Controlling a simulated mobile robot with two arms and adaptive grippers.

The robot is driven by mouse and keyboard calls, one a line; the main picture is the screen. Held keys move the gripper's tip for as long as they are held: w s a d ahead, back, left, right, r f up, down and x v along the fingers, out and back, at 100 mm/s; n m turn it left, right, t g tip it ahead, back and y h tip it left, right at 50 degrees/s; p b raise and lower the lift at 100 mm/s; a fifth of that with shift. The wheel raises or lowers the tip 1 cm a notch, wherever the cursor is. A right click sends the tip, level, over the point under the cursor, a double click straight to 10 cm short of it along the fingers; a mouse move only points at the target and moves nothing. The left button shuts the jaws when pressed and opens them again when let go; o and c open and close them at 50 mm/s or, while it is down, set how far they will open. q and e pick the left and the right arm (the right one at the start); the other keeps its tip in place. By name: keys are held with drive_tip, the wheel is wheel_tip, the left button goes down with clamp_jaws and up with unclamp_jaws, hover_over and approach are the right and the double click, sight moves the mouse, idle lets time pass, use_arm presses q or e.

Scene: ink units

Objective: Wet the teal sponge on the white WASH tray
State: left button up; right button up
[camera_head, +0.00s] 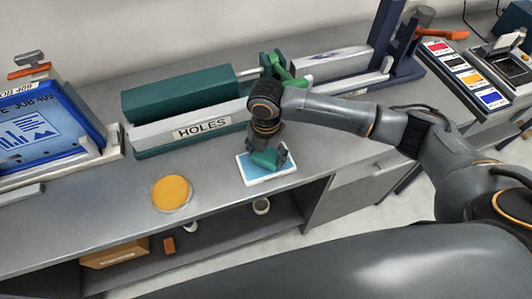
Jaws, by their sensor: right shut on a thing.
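The white WASH tray (284,177) lies near the front edge of the grey bench, with a blue inner area that looks like water. My right gripper (270,160) reaches down over it from the right and is shut on the teal sponge (263,158). The sponge is at the tray's surface; I cannot tell whether it touches the blue area. The gripper hides part of the sponge and the tray's back edge. My left gripper is not in view.
A green and white machine labelled HOLES (200,128) stands behind the tray. A round dish of yellow-orange material (171,192) sits to the left. A blue screen frame (45,130) is at far left, colour blocks (470,78) at far right. Bare bench (100,210) lies front left.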

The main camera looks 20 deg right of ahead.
sight(266, 154)
drive_tip(key=shift+s+f+p, duration=0.1)
drive_tip(key=shift+f+p, duration=0.05)
drive_tip(key=shift+p, duration=0.2)
idle(1.2)
wheel_tip(266, 154, up, 7)
drive_tip(key=p, duration=0.7)
drive_tip(key=shift+p, duration=0.4)
idle(0.5)
